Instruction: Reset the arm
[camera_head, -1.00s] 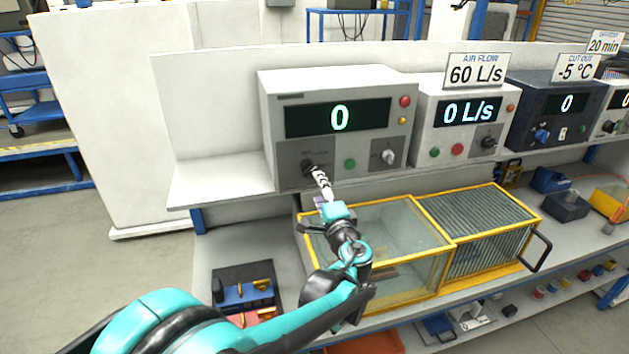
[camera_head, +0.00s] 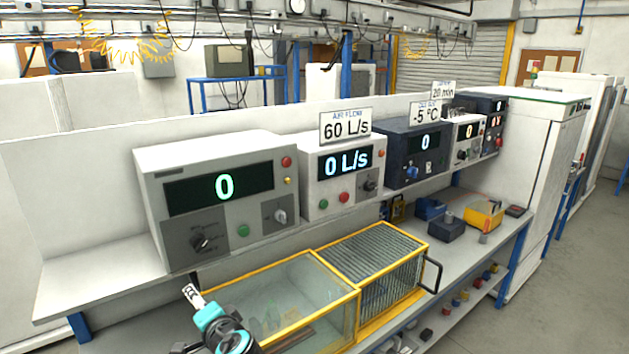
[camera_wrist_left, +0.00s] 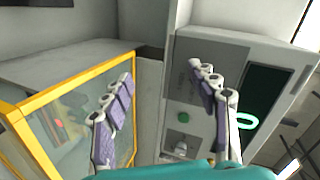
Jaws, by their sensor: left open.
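My left gripper (camera_head: 193,295) is at the bottom of the head view, below and in front of the first grey control box (camera_head: 212,150). It is open and empty; in the left wrist view its two padded fingers (camera_wrist_left: 162,80) stand wide apart. The box shows 0 on its display and has a black knob (camera_head: 200,243), a green button (camera_head: 243,230) and a grey dial (camera_head: 281,215). The gripper is apart from the knob. Most of the left arm is out of the head view. My right gripper is not in view.
A yellow-framed glass tank (camera_head: 290,300) and a ribbed section (camera_head: 372,262) stand on the bench right of the gripper. Further control boxes, such as the air-flow box (camera_head: 335,175), line the shelf. A blue box (camera_head: 430,208) sits farther along the bench.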

